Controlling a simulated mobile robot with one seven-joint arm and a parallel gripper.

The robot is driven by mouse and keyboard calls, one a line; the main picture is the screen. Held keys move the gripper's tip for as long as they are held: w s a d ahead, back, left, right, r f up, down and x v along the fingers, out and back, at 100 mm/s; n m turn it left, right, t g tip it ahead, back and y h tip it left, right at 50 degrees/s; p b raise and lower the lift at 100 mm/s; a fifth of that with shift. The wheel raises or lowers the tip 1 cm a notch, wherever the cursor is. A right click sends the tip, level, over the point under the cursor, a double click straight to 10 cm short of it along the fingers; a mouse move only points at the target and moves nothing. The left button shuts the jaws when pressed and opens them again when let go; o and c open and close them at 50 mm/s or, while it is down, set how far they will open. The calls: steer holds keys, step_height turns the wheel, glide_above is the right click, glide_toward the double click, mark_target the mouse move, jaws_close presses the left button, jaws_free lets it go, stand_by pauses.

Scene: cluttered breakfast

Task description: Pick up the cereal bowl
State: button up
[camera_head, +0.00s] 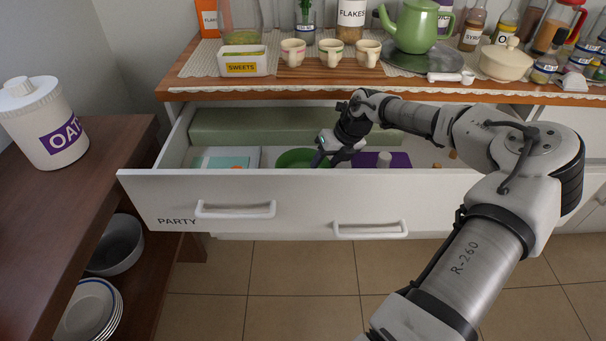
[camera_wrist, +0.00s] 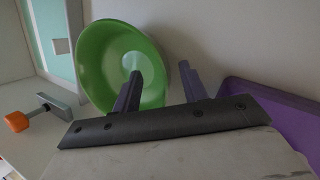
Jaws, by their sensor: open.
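A green bowl (camera_head: 293,158) sits in the open drawer, partly hidden by the drawer front. It fills much of the upper left of the wrist view (camera_wrist: 98,52), its open side facing the camera. My gripper (camera_head: 320,158) is at the bowl's right side, reaching down into the drawer. In the wrist view my gripper (camera_wrist: 158,75) is open; one finger shows over the inside of the bowl and the other by its outer right side. The bowl's right rim lies between the fingers. I cannot tell whether either finger touches it.
The white drawer (camera_head: 300,200) also holds a purple item (camera_head: 402,160) right of the bowl and a flat teal item (camera_head: 228,158) left. An orange-ended object (camera_wrist: 16,121) lies near the bowl. Cups (camera_head: 331,53) and a green teapot (camera_head: 412,27) crowd the counter above. A grey bowl (camera_head: 117,245) sits on the left shelf.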

steer(key=shift+w+a+f, duration=0.15)
steer(key=shift+a+f, duration=0.05)
steer(key=shift+f, duration=0.45)
steer(key=shift+c, duration=0.4)
jaws_close()
steer(key=shift+r, duration=0.2)
step_height(320, 180, up, 20)
steer(key=p, duration=0.1)
steer(key=shift+f, duration=0.1)
